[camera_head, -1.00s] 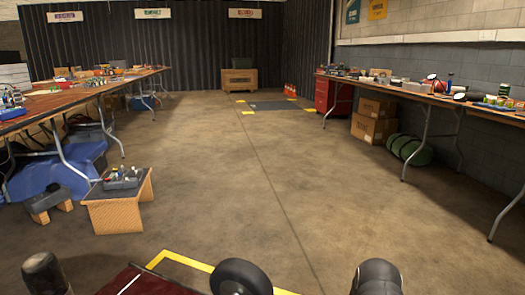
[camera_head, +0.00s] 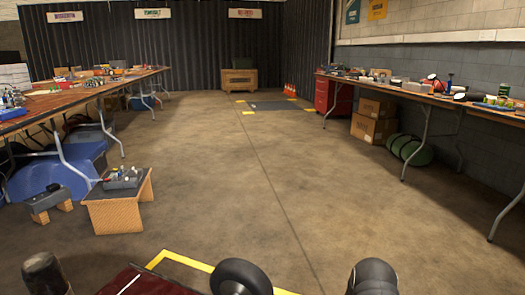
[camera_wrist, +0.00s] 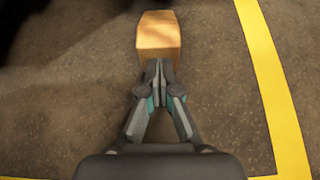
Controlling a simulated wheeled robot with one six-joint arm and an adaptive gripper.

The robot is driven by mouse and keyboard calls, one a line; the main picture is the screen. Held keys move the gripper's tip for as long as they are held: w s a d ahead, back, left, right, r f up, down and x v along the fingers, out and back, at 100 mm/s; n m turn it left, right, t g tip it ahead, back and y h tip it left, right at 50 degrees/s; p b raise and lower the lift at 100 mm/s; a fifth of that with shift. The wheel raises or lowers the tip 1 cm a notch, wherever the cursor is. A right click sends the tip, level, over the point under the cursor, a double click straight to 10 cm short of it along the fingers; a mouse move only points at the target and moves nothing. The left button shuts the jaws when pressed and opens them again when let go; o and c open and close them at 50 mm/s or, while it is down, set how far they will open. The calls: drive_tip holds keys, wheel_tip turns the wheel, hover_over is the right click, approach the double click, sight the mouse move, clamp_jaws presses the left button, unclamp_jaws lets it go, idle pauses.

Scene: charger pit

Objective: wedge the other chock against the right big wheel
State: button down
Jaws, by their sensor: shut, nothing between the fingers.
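My gripper (camera_wrist: 158,70) shows in the wrist view with its two fingers closed together and nothing between them. A tan, wood-coloured block, which looks like a chock (camera_wrist: 157,34), lies just beyond the fingertips. The fingertips overlap its near edge in the picture; I cannot tell whether they touch it. A dark rounded shape (camera_wrist: 35,15) at the upper left may be part of a wheel. In the head view a black wheel (camera_head: 240,277) stands at the bottom edge beside a dark red surface (camera_head: 150,284). I cannot tell whether it is the right big wheel.
Yellow floor tape (camera_wrist: 268,75) runs right of the chock and also shows in the head view (camera_head: 185,260). A low wooden stand (camera_head: 115,214) with a grey tray is at left. Long tables (camera_head: 75,97) line both sides. The middle floor is clear.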

drive_tip(key=shift+w+a, duration=0.35)
drive_tip(key=shift+a, duration=0.5)
drive_tip(key=shift+w+a, duration=0.35)
drive_tip(key=shift+a, duration=0.45)
idle(1.2)
drive_tip(key=shift+p+v, duration=0.8)
drive_tip(key=shift+v, duration=2.1)
drive_tip(key=shift+s, duration=0.1)
